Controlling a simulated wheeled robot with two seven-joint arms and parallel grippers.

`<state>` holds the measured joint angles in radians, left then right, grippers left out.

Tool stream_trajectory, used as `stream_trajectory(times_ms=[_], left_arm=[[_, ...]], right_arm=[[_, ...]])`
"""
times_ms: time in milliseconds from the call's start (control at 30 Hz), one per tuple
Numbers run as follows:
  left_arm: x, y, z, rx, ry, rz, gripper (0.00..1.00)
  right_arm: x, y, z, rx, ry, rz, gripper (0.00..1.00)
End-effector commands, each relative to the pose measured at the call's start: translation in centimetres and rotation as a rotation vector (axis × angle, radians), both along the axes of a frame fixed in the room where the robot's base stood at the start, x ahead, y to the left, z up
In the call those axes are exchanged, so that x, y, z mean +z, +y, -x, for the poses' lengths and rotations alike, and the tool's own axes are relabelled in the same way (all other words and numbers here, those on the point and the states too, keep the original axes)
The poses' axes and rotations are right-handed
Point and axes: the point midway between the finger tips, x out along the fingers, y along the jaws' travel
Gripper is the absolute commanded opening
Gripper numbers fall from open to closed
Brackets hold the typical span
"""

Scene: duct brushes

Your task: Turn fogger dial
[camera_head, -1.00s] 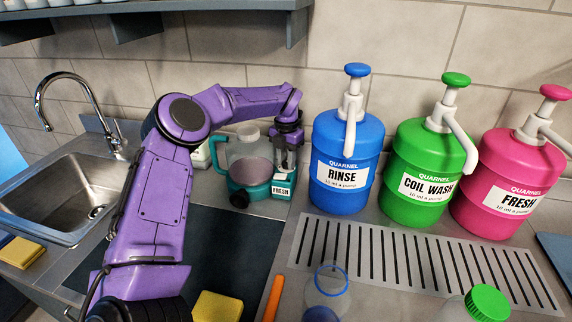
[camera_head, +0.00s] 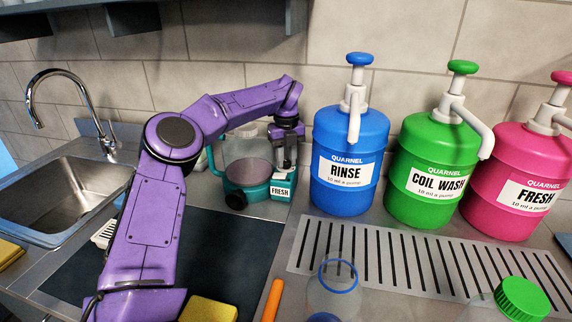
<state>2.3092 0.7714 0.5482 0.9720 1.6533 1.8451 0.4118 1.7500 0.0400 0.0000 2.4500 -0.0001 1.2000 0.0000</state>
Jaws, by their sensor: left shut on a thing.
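The fogger (camera_head: 237,181) is a teal unit with a clear tank and a dark round nozzle at its front. It stands on the counter against the wall, left of the blue bottle, with a white FRESH label (camera_head: 281,190) at its right. My left gripper (camera_head: 284,163) points down onto the fogger's right part, just above the label. It is shut on the fogger's dial, which the fingers hide, so its setting cannot be read. My right gripper is not in view.
Blue RINSE (camera_head: 346,192), green COIL WASH (camera_head: 427,206) and pink FRESH (camera_head: 505,212) pump bottles stand right of the fogger. A slotted drain (camera_head: 420,262) lies before them. A clear jar (camera_head: 334,292) stands in front. A sink (camera_head: 62,200) is at left, a shelf above.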

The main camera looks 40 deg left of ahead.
Motion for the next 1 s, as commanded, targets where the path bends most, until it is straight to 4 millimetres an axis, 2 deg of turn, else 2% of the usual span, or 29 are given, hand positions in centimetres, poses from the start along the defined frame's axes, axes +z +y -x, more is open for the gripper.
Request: stream_trajectory(times_ms=[100, 500, 1000], left_arm=[[-0.4, 0.1, -0.1, 0.110, -0.004, -0.003, 0.00], [-0.2, 0.1, 0.0, 0.430, -0.004, -0.004, 0.00], [0.0, 0.2, 0.0, 0.591, -0.003, -0.003, 0.00]], right_arm=[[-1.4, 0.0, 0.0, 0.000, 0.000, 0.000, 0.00], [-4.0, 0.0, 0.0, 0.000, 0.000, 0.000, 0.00], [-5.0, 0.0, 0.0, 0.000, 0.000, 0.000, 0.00]])
